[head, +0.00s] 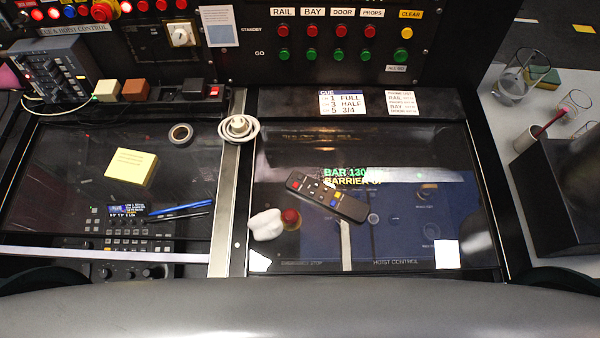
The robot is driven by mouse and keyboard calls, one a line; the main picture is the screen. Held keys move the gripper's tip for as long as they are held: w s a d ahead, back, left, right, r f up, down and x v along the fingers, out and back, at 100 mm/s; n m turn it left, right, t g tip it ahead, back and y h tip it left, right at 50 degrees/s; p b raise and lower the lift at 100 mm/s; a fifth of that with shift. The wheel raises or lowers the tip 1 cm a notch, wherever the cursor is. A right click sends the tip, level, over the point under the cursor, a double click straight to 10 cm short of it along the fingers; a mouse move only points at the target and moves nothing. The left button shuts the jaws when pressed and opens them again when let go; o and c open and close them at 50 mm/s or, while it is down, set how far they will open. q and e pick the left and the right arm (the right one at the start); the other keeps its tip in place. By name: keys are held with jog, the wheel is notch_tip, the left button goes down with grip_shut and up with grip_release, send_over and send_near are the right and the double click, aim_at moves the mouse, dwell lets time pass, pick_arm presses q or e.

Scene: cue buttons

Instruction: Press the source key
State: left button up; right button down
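A black remote control (327,196) lies slanted on the glossy dark desk panel (400,215), keys facing up. The key labels are too small to read, so I cannot tell which one is the source key. Neither of my grippers shows in the head view.
A white crumpled lump (266,225) and a red round button (291,218) are left of the remote. Button panels (340,45) stand behind.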

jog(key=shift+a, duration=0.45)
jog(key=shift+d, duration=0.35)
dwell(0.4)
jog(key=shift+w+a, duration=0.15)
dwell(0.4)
